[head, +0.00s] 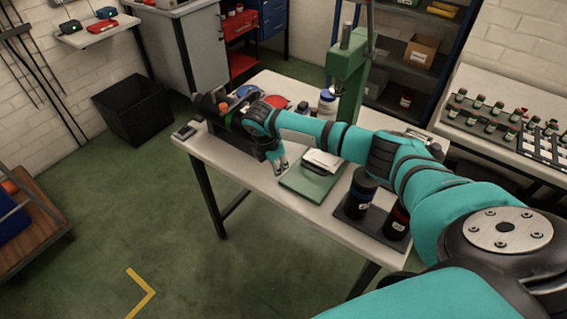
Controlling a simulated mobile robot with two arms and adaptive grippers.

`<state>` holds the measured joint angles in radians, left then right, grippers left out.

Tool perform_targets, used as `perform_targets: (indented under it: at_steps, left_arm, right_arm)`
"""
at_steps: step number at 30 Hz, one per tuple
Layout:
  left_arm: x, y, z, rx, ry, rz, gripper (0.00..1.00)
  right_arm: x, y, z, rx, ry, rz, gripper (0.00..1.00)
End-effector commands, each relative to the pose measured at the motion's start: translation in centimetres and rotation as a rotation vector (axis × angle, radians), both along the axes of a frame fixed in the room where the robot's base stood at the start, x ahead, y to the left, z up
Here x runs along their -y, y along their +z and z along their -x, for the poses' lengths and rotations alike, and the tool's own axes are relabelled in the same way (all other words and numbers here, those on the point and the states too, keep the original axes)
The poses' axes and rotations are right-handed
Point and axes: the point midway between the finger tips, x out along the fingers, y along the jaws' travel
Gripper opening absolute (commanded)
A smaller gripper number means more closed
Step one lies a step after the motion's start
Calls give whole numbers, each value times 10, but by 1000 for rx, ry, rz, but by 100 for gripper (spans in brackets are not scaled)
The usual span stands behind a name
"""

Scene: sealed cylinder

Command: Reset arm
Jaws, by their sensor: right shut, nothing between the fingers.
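My right arm reaches from the lower right across the white table (212,165). My right gripper (281,169) points down over the table, just left of the green press's base plate. It is shut and empty. The green press (349,72) stands at the back of the table. A light block lies on its green base plate (301,188). My left gripper is not in view.
A white bottle (327,103) stands beside the press. Dark bins and a red dish (272,101) sit behind my forearm. A side bench (463,138) with several small bottles is at the right. A black crate (134,107) stands on the floor.

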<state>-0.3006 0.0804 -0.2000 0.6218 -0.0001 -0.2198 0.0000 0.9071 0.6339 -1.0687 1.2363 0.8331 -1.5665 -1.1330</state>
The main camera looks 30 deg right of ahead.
Motion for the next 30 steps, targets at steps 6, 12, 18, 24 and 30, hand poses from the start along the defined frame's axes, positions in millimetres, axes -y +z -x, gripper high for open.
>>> perform_targets:
  at_steps: [6, 12, 18, 24, 30]
  left_arm:
    - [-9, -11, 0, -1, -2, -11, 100]
    - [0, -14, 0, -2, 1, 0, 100]
    - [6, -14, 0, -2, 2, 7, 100]
    - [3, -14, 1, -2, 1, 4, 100]
    - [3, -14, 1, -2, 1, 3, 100]
  right_arm:
    - [-11, 44, 0, 2, 0, 1, 0]
    - [-17, 67, 1, -1, -1, 1, 0]
    - [-19, 73, 2, -2, 0, 1, 0]
    - [-47, 48, 17, 8, 0, -32, 0]
    - [-136, -12, 81, 81, -102, -192, 0]
